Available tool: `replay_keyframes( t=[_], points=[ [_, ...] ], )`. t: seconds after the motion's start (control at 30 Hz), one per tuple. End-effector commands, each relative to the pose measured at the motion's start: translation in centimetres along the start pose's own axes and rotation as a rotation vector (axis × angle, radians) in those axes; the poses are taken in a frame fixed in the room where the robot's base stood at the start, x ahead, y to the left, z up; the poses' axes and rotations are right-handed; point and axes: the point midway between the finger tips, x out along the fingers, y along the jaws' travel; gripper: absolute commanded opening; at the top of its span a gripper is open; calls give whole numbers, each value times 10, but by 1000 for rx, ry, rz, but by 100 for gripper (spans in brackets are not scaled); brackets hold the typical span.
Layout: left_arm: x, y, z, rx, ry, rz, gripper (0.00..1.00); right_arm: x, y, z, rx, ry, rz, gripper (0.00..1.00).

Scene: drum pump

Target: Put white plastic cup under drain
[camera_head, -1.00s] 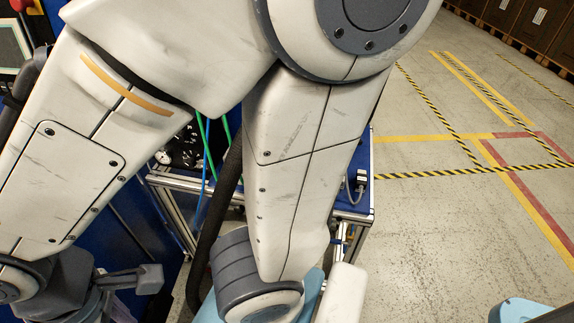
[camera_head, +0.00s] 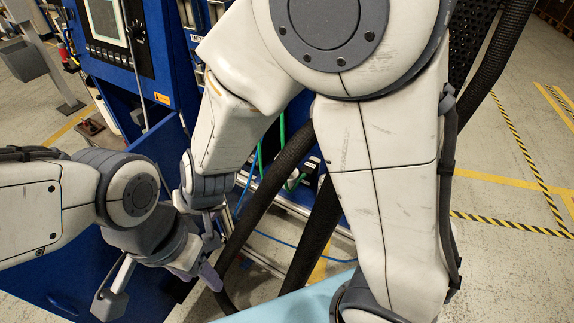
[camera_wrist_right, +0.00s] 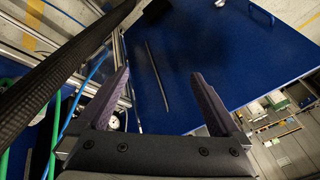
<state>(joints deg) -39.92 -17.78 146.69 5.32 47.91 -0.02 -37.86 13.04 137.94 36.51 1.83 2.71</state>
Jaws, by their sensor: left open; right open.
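I see no white plastic cup in the head view or the right wrist view, and I cannot make out the drain in either. My left gripper (camera_head: 157,290) is at the lower left of the head view, open, in front of the blue machine. My right gripper (camera_wrist_right: 160,80) is open in the right wrist view, with nothing between its two purple-grey fingers. In the head view my arms overlap near the machine and hide much of it, so the right gripper's fingers are hard to make out there.
The blue machine cabinet (camera_head: 150,75) with a screen stands at the upper left. A black corrugated hose (camera_head: 265,190) runs close to my arms. A flat blue panel (camera_wrist_right: 215,55) lies beyond the right gripper. Open floor with yellow-black tape (camera_head: 510,226) is at the right.

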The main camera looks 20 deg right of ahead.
Motion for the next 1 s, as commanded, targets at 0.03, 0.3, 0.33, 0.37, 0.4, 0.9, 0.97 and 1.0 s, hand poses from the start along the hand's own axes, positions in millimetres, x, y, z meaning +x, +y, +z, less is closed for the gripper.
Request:
replay_keyframes(
  t=[0.03,0.3,0.33,0.37,0.4,0.9,0.97,1.0],
  points=[
    [0,0,0,0,0,0,55,28,9,-13,89,67,47,100],
    [-1,0,0,0,0,0,55,95,129,-55,438,563,488,100],
    [-1,0,0,0,0,0,55,95,143,-54,451,610,543,100],
    [-1,0,0,0,0,0,55,93,156,-52,460,655,595,100],
    [-1,0,0,0,0,0,55,90,170,-49,467,707,658,100],
    [-8,1,-1,0,0,0,55,80,247,-56,466,884,880,100],
    [-8,1,-1,0,0,0,55,83,252,-59,466,884,879,100],
    [-8,1,-1,0,0,0,55,84,254,-60,465,884,877,100]
  ],
)
